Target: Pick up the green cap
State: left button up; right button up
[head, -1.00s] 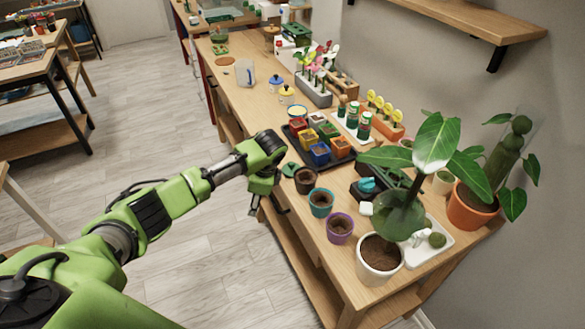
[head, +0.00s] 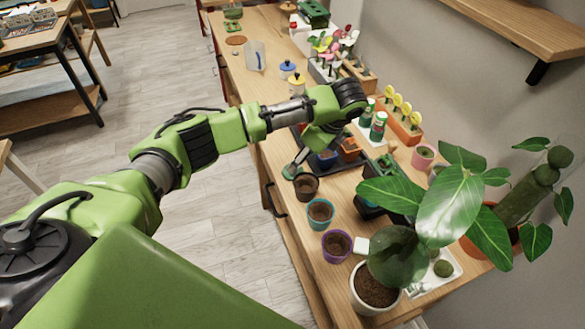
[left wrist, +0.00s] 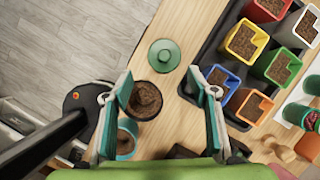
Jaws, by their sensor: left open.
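The green cap (left wrist: 163,56) is a round, flat lid with a small knob, lying on the wooden table near its edge. In the head view the cap (head: 288,173) shows just left of the dark brown pot, partly behind my fingers. My left gripper (left wrist: 160,84) is open and empty, pointing down at the table. In the wrist view the cap lies just beyond the gap between the fingertips, apart from them. My left gripper (head: 298,164) hangs close by the cap in the head view. My right gripper is not in view.
A brown soil-filled pot (left wrist: 146,101) stands close beside the cap, between my fingers in the wrist view. A black tray (left wrist: 208,52) of coloured square pots is to the right. Teal (head: 320,211) and purple (head: 336,245) pots and a large-leaved plant (head: 445,205) stand nearer.

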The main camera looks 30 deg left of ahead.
pick_arm(q)
jog(key=shift+w+a+f, duration=0.15)
jog(key=shift+w+f, duration=0.1)
jog(key=shift+f, duration=0.3)
jog(key=shift+w+a+f, duration=0.15)
jog(key=shift+w+f, duration=0.05)
jog(key=shift+f, duration=0.35)
jog(key=x, duration=0.2)
jog(key=shift+a+f+p, duration=0.15)
jog(key=shift+f+p, duration=0.2)
jog(key=shift+p, duration=0.05)
jog(key=shift+x, duration=1.2)
jog(key=shift+a+f, duration=0.1)
jog(key=shift+f, duration=0.15)
jog(key=shift+w+f, duration=0.1)
jog(key=shift+f, duration=0.05)
jog(key=shift+c, duration=0.3)
jog(key=c, duration=0.5)
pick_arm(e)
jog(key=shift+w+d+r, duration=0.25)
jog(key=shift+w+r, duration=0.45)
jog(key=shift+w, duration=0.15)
